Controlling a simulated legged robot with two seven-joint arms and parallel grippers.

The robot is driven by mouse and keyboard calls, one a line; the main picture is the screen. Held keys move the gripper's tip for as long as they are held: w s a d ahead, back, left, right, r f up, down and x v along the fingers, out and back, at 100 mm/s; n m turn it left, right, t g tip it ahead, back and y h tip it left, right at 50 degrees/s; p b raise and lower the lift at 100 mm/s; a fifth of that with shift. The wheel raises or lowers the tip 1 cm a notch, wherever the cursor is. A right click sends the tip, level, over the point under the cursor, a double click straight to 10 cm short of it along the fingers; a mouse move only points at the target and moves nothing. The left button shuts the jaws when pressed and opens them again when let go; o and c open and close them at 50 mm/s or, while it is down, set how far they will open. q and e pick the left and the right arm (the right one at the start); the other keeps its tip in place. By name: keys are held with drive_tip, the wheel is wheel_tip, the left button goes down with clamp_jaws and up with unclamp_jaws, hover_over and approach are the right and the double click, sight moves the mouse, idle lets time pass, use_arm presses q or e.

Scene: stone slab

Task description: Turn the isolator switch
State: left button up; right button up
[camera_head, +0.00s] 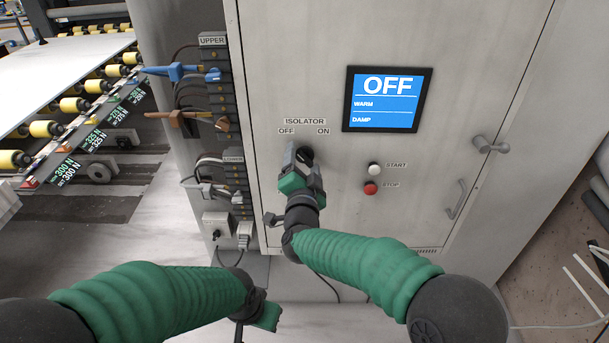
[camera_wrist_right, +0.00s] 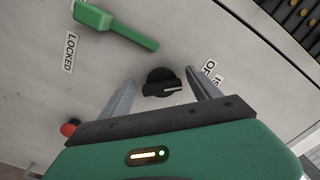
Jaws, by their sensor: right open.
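The isolator switch (camera_wrist_right: 161,82) is a black rotary knob with a white pointer mark on the grey cabinet door. It lies between the fingers of my right gripper (camera_wrist_right: 160,77), which is open; I cannot tell whether they touch it. In the head view my right gripper (camera_head: 302,156) covers most of the switch, below the ISOLATOR label (camera_head: 305,121) with OFF and ON.
A blue screen (camera_head: 387,99) reads OFF, WARM, DAMP. White START (camera_head: 374,168) and red STOP (camera_head: 370,188) buttons sit right of the switch. A green handle (camera_wrist_right: 115,25) is near a LOCKED label. Connectors and cables (camera_head: 185,72) stick out at the left.

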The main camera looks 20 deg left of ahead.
drive_tip(key=b+v, duration=0.5)
drive_tip(key=v, duration=1.1)
drive_tip(key=shift+d, duration=0.1)
drive_tip(key=shift+f, duration=0.1)
